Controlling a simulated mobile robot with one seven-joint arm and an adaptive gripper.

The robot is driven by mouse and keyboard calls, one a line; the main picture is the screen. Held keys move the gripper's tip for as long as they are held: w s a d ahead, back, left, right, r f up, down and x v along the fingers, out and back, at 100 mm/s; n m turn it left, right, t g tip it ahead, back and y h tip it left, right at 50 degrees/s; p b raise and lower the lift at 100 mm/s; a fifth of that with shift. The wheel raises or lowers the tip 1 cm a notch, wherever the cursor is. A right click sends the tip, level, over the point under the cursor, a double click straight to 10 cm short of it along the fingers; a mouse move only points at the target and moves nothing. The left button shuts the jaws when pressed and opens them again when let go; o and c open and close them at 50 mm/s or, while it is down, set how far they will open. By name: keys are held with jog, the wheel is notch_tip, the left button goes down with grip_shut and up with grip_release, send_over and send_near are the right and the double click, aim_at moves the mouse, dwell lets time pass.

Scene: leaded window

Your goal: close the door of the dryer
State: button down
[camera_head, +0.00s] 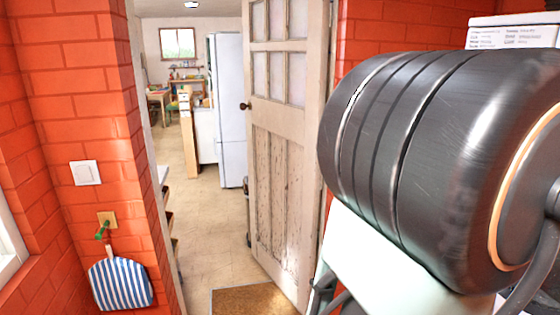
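A white appliance (510,34) with printed text on its front shows at the upper right edge. It may be the dryer, but I cannot tell for sure. Its lower part is hidden behind a large dark cylinder close to the camera, which looks like a part of my own arm. No dryer door can be made out. Small dark parts at the bottom, right of the wooden door, may belong to my gripper (324,288). They are mostly hidden, so its fingers and any contact cannot be made out.
A worn wooden door (277,150) with glass panes stands open at an orange brick wall (75,60). The doorway leads to a room with a white fridge (228,110). A doormat (252,300) lies on the floor. A striped bag (120,284) hangs at left.

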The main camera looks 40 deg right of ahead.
jog(key=shift+s+d+r, duration=0.25)
jog(key=shift+s+r, duration=0.05)
jog(key=shift+s, duration=0.05)
dwell(0.3)
jog(key=shift+w+f, duration=0.1)
jog(key=shift+w, duration=0.05)
